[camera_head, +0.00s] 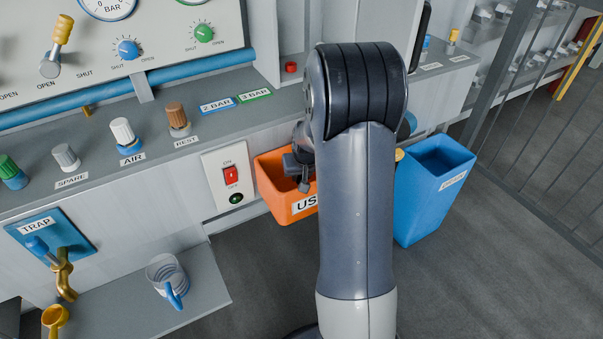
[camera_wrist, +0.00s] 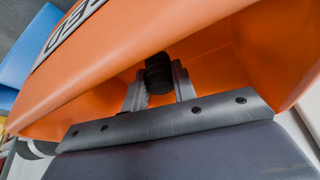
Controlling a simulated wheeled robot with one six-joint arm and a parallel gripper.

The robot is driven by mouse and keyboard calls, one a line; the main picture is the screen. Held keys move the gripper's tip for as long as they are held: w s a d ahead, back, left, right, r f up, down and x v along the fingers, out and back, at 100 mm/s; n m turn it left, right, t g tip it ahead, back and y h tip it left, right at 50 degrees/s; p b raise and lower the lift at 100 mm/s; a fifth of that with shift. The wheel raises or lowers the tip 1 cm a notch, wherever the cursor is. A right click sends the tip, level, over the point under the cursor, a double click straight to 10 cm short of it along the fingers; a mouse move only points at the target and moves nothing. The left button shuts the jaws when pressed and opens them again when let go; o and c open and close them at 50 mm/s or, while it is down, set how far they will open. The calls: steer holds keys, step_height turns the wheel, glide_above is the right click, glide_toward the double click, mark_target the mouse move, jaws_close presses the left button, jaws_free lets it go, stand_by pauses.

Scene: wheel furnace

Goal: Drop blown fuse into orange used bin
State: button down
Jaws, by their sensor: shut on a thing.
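The orange used bin (camera_head: 281,205) hangs at the front of the panel, its label partly hidden behind my arm. In the wrist view the orange bin (camera_wrist: 110,72) fills most of the picture, with its labelled wall at upper left. My gripper (camera_wrist: 159,88) is shut on a short dark cylinder, the blown fuse (camera_wrist: 157,70). The fuse is between the two fingers, with orange bin walls around it. In the head view my gripper (camera_head: 302,175) shows only in part at the bin's opening, and the fuse cannot be made out there.
A blue bin (camera_head: 425,205) stands to the right of my arm. A red switch (camera_head: 231,174) is on the panel just left of the orange bin. A shelf with a clear mug (camera_head: 168,277) juts out at lower left. Grey railings (camera_head: 520,110) stand at right.

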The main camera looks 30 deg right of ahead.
steer(key=shift+f+b, duration=0.5)
steer(key=shift+f, duration=0.15)
steer(key=c, duration=1.1)
jaws_free()
steer(key=p+v, duration=0.2)
steer(key=v, duration=0.9)
steer(key=shift+s, duration=0.1)
steer(key=shift+f, duration=0.1)
